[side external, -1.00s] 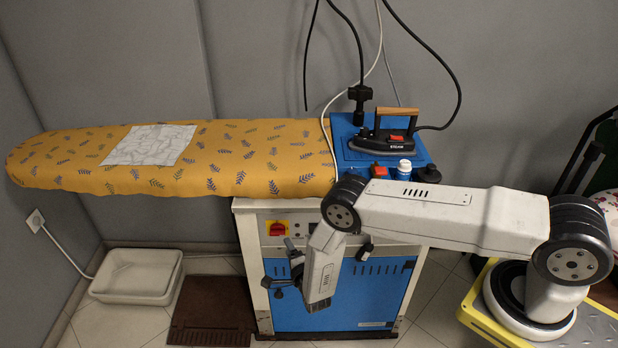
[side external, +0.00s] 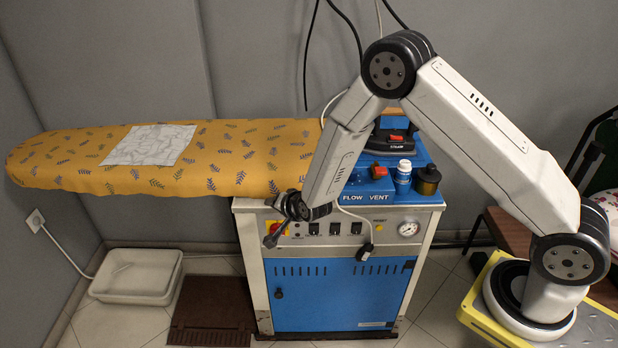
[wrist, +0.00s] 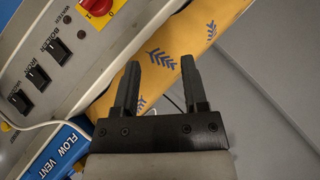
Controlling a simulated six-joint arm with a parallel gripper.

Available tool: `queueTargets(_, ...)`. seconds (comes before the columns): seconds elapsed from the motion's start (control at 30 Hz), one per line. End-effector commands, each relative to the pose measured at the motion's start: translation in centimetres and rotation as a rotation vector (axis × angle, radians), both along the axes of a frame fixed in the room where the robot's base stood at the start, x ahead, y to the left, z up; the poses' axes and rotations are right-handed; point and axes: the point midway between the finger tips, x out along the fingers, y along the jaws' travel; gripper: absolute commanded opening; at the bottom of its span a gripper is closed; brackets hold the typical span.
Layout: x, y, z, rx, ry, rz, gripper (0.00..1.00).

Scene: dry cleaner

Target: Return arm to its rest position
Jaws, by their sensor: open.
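My gripper (side external: 272,232) is in front of the top left of the ironing station's control panel (side external: 318,228), just below the edge of the ironing board (side external: 90,165). In the wrist view my gripper (wrist: 162,85) has two black fingers spread apart with nothing between them. Past the fingers show the orange board cover (wrist: 165,55) with blue leaf prints and the panel's red knob (wrist: 97,6). My arm is bent with its elbow raised high, partly hiding the iron (side external: 395,140) on the blue top.
A white bottle (side external: 403,176) and a dark jar (side external: 427,180) stand near my forearm. A patterned cloth (side external: 150,145) lies on the board. A white basin (side external: 137,275) and a brown mat (side external: 212,312) are on the floor. A cable hangs before the panel.

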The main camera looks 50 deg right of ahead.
Motion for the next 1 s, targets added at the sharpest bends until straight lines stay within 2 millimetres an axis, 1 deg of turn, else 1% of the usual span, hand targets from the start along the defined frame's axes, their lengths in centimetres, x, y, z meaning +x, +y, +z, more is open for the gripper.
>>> queueTargets(0.03, -0.5, -0.1, 1.1, -0.020, 0.025, 0.030, 0.56)
queueTargets(0.1, -1.3, -0.2, 2.2, -0.051, 0.067, 0.076, 0.56)
queueTargets(0.27, -3.7, -0.5, 4.6, -0.122, 0.165, 0.189, 0.56)
queueTargets(0.47, -7.4, -1.0, 7.3, -0.210, 0.281, 0.335, 0.56)
queueTargets(0.67, -11.9, -1.7, 9.6, -0.297, 0.393, 0.490, 0.56)
queueTargets(1.0, -20.5, -3.1, 12.5, -0.432, 0.578, 0.758, 0.56)
